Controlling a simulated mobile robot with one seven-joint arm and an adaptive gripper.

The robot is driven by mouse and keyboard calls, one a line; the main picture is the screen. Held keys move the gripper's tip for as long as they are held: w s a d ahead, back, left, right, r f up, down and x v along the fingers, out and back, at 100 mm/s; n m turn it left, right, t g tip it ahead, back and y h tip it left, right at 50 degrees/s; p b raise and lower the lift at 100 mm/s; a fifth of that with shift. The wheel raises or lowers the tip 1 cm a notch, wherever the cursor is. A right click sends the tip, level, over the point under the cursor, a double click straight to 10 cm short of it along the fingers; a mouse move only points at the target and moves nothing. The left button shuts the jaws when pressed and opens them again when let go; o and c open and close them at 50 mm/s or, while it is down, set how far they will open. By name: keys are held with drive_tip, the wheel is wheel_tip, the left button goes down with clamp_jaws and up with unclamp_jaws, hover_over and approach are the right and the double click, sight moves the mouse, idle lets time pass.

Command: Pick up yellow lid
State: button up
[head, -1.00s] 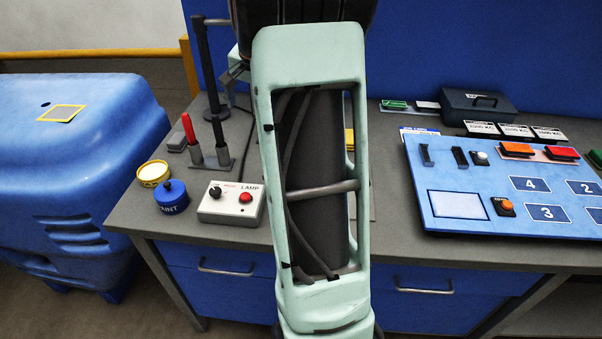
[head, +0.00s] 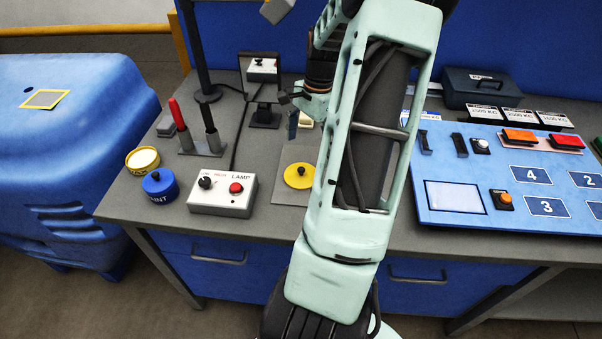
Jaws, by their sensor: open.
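The yellow lid (head: 299,183) is a flat round disc with a dark knob in its middle. It lies on a grey plate on the bench, just left of my arm. My gripper (head: 290,112) hangs behind and above the lid, near the small stand at the back. It is open, and nothing shows between its fingers. My forearm hides part of the bench to the right of the lid.
A lamp control box (head: 222,193) stands left of the lid. Further left are a blue-lidded paint tin (head: 160,185), an open yellow tin (head: 142,161) and a tool holder (head: 202,147). A blue button panel (head: 520,205) lies at the right.

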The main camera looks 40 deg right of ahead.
sight(302, 169)
drive_tip(key=shift+w+a+f+p, duration=0.15)
drive_tip(key=shift+a+f, duration=0.1)
drive_tip(key=shift+f, duration=0.9)
drive_tip(key=shift+a+f+p, duration=0.15)
drive_tip(key=shift+a+f, duration=0.05)
drive_tip(key=shift+f, duration=0.9)
drive_tip(key=shift+w+a+f+p, duration=0.15)
drive_tip(key=shift+a+f, duration=0.1)
drive_tip(key=shift+f, duration=0.9)
drive_tip(key=shift+c, duration=0.3)
drive_tip(key=shift+s, duration=0.1)
drive_tip(key=c, duration=1.5)
drive_tip(key=shift+s+a+f, duration=0.1)
drive_tip(key=shift+a+f, duration=0.05)
clamp_jaws()
